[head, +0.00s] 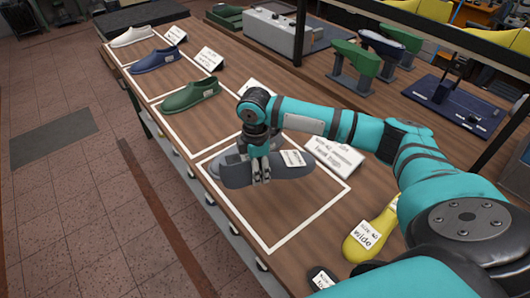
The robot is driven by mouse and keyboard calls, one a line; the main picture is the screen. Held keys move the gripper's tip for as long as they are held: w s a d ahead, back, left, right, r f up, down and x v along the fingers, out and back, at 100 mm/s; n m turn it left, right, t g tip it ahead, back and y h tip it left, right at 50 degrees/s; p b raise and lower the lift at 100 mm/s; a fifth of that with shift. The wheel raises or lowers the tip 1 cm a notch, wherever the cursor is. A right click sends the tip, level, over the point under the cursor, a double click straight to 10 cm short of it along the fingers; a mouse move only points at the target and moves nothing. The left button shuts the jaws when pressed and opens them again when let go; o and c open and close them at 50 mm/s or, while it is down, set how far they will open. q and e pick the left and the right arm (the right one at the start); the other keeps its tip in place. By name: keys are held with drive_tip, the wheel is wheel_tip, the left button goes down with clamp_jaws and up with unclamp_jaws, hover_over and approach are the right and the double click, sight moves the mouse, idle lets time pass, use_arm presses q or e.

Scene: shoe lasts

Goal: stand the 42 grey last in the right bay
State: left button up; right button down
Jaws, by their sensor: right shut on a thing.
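The grey last (236,175) is over the nearest white-outlined bay (290,234), the right one of the row, its long side running left to right. A white label (292,158) shows at its right end. My right gripper (261,174) reaches down from above and is shut on the middle of the grey last, hiding part of it. I cannot tell whether the last touches the table. A printed card (333,153) stands at the bay's far side. My left gripper is not in view.
A green last (190,95), a blue last (158,59) and a white last (132,37) sit in the bays farther along. A yellow last (371,235) lies right of the near bay. Green-topped stands (357,60) are at the back. The table's left edge is close to the bays.

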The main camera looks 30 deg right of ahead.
sight(265, 185)
drive_tip(key=d+n, duration=0.1)
drive_tip(key=w+d+n, duration=0.1)
drive_tip(key=w+d+f+n+p, duration=0.1)
drive_tip(key=d, duration=0.1)
drive_tip(key=shift+w+n, duration=0.15)
drive_tip(key=shift+n, duration=0.25)
drive_tip(key=shift+d+f, duration=0.1)
drive_tip(key=shift+f, duration=0.05)
wheel_tip(265, 185, down, 3)
drive_tip(key=b, duration=0.4)
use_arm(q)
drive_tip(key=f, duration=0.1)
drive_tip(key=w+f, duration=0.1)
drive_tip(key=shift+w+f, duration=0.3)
use_arm(e)
drive_tip(key=shift+f, duration=0.1)
drive_tip(key=shift+f+b, duration=0.55)
drive_tip(key=shift+f, duration=0.9)
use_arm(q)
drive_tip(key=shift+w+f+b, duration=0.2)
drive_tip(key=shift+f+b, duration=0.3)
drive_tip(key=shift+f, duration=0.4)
use_arm(e)
drive_tip(key=shift+f, duration=1.6)
drive_tip(key=shift+f, duration=0.15)
